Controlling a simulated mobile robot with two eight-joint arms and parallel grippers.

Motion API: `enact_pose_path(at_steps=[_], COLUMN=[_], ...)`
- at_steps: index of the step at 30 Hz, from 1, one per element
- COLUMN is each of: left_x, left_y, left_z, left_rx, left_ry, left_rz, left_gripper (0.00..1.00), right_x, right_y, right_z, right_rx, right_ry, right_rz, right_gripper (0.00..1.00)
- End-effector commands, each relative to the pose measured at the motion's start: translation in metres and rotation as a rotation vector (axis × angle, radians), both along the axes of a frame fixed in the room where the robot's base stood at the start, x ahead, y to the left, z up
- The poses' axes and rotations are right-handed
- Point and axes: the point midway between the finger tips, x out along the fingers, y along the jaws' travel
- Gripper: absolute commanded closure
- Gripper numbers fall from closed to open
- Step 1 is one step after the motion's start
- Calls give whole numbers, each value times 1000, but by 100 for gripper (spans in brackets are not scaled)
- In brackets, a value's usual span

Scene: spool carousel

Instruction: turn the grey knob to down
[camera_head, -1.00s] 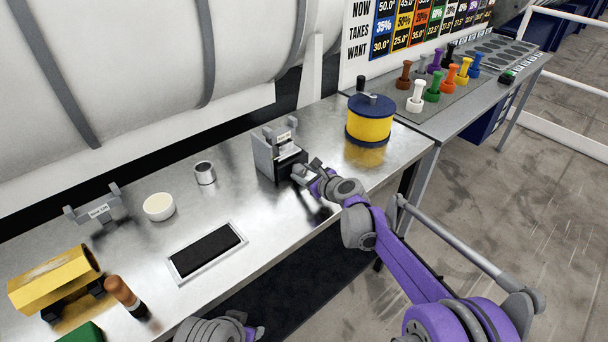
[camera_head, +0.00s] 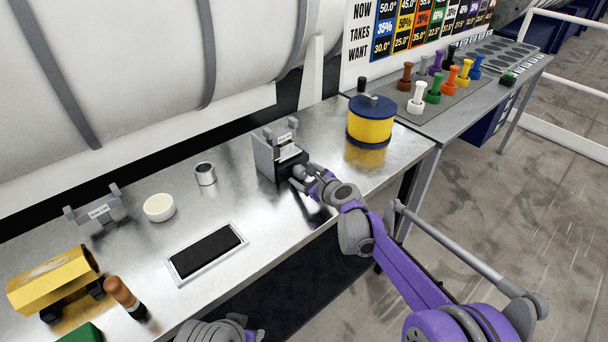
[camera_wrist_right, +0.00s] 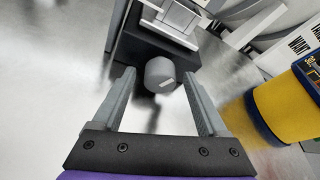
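The grey knob (camera_wrist_right: 160,73) is a short cylinder on the front of a dark box-like device (camera_wrist_right: 133,50). A short white mark shows on the lower right of its face in the right wrist view. In the head view the device (camera_head: 267,163) stands on the steel bench, and the knob is mostly hidden by my right gripper (camera_head: 300,180). In the right wrist view my right gripper (camera_wrist_right: 158,72) is open, with its fingertips on either side of the knob and a visible gap on each side. My left gripper is not in view; only part of my left arm shows at the bottom.
A metal cup (camera_head: 205,173), white bowl (camera_head: 159,207) and black-centred tray (camera_head: 172,270) lie to the left. The bench's front edge runs below my right arm.

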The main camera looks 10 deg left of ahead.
Motion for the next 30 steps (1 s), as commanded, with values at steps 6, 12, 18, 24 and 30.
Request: enact_pose_path(at_steps=[6, 12, 18, 24, 30], left_x=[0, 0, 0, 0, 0], left_y=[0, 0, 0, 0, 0], left_z=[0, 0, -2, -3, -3], left_rx=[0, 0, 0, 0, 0], left_ry=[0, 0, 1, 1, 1], left_rz=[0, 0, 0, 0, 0], left_gripper=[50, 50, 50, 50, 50], right_x=[0, -6, -31, -58, -73], right_y=[0, -6, -28, -52, -66], right_z=[0, 3, 15, 27, 35], right_rx=[0, -1, 0, 0, 1], right_ry=[0, 0, 1, 1, 0], right_rz=[0, -1, -2, -2, -1], right_gripper=[21, 21, 21, 21, 21])
